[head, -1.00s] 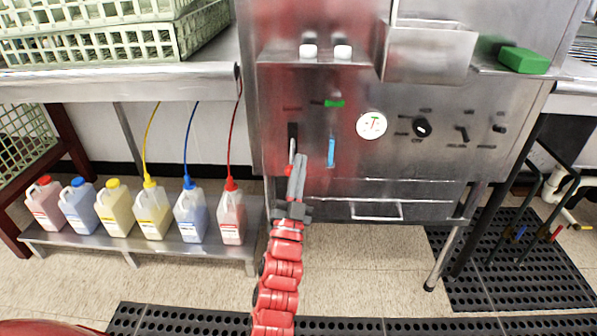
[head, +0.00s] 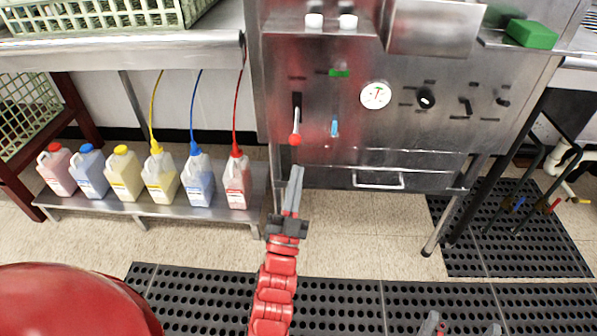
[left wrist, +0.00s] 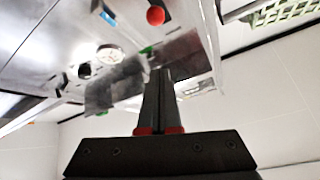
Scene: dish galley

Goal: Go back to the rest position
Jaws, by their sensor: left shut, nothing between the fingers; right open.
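My left gripper (head: 296,172) shows in the head view just below the machine's red-knobbed lever (head: 295,139). Its fingers are shut with nothing between them, and a small gap separates them from the knob in the picture. The lever points down from its black slot on the steel panel (head: 420,145). In the left wrist view the shut fingers (left wrist: 160,75) point toward the panel, with the red knob (left wrist: 155,15) beyond the tips. My right gripper (head: 461,327) shows only its two spread fingertips at the bottom edge of the head view; it is open.
Several coloured jugs (head: 125,173) stand on a low steel shelf (head: 75,203) at left, some with hoses. A drawer handle (head: 378,180) is right of the left gripper. A green block (head: 531,33) sits on the right ledge.

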